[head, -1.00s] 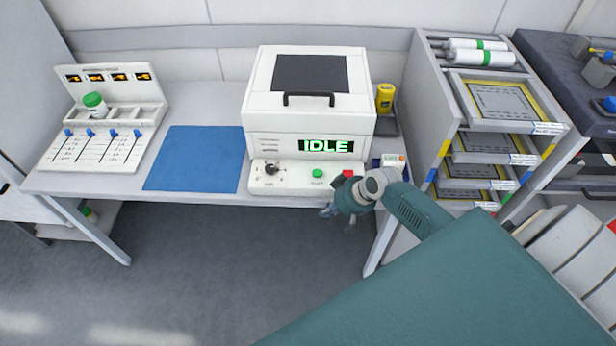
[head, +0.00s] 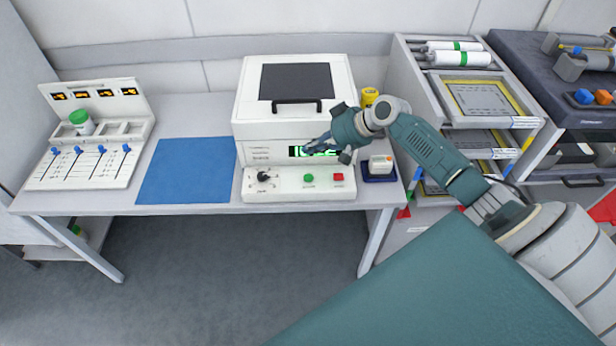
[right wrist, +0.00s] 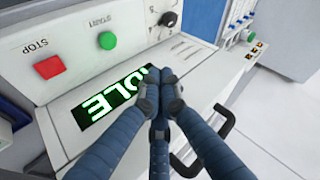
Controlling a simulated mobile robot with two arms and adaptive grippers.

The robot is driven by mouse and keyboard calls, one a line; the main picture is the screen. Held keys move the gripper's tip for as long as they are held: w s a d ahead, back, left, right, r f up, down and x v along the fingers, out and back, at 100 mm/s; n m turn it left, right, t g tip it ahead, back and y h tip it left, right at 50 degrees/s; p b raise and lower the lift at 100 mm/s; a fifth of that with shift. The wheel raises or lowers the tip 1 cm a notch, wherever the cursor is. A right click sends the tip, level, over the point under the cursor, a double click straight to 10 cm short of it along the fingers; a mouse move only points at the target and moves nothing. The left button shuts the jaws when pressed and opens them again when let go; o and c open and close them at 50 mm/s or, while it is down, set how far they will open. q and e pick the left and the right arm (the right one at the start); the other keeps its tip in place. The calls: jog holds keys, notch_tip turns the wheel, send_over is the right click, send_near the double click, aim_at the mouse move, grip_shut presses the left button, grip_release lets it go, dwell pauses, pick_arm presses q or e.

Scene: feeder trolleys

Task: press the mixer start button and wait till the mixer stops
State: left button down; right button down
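The white mixer (head: 246,135) stands on the bench with its dark-topped lid down. Its control strip has a green start button (head: 308,177), a red stop button (head: 338,177) and a black knob (head: 264,177). The buttons also show in the right wrist view, green (right wrist: 107,40) and red (right wrist: 49,67). The lit display (right wrist: 98,105) appears to read IDLE there, partly covered by the fingers. My right gripper (head: 318,144) is in front of the display in the head view, above the green button. Its fingers (right wrist: 160,76) are together and empty. My left gripper is out of view.
A blue mat (head: 186,170) lies left of the mixer, beside a panel (head: 82,170) with blue sliders and a green-lidded jar (head: 82,122). A small white box on a blue tray (head: 380,167) sits to the right. A drawer rack (head: 430,100) stands further right.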

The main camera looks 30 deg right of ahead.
jog(key=shift+f, duration=0.1)
jog(key=b, duration=0.7)
send_over(311, 177)
notch_tip(311, 177, down, 8)
jog(key=shift+f, duration=0.4)
dwell(0.8)
jog(key=shift+f+b, duration=0.4)
jog(key=shift+b, duration=0.05)
